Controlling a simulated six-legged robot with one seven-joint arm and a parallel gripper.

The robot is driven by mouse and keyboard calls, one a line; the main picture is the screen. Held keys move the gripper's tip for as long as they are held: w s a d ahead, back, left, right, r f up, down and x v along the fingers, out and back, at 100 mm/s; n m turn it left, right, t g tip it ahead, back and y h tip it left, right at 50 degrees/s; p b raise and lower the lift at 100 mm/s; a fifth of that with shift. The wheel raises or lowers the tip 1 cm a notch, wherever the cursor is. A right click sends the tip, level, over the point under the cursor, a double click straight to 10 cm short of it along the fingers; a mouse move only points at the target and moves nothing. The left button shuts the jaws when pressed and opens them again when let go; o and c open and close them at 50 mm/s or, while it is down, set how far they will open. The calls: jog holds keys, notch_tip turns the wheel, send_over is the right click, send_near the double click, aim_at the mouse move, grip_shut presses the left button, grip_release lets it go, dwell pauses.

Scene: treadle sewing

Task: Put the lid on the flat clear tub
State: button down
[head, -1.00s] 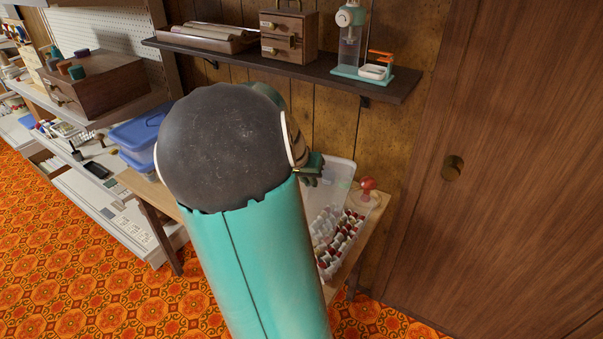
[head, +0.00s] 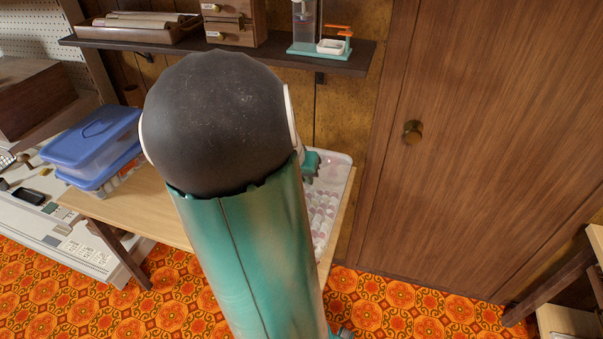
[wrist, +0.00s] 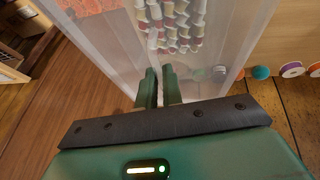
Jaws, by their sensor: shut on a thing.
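The lid (head: 338,172) is a broad, clear, whitish sheet lying over the flat clear tub at the right end of the wooden table. Several small spools (head: 322,208) in the tub show pale through it. Whether the lid's rim is seated all round cannot be told; my arm hides the left side. My gripper (head: 312,163) is at the lid's far left part, shut on it. In the wrist view my two fingers (wrist: 158,86) are close together at the edge of the clear lid (wrist: 105,55), with red and white spools (wrist: 172,22) beyond.
Blue-lidded clear tubs (head: 95,145) are stacked on the table (head: 150,205) at left. A dark shelf (head: 220,45) hangs above, close behind my arm. A brown door (head: 470,150) stands at right.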

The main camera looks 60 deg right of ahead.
dwell(0.3)
notch_tip(320, 180, down, 7)
dwell(1.0)
jog(key=shift+r, duration=0.1)
jog(key=c, duration=1.5)
grip_release()
jog(key=v, duration=1.4)
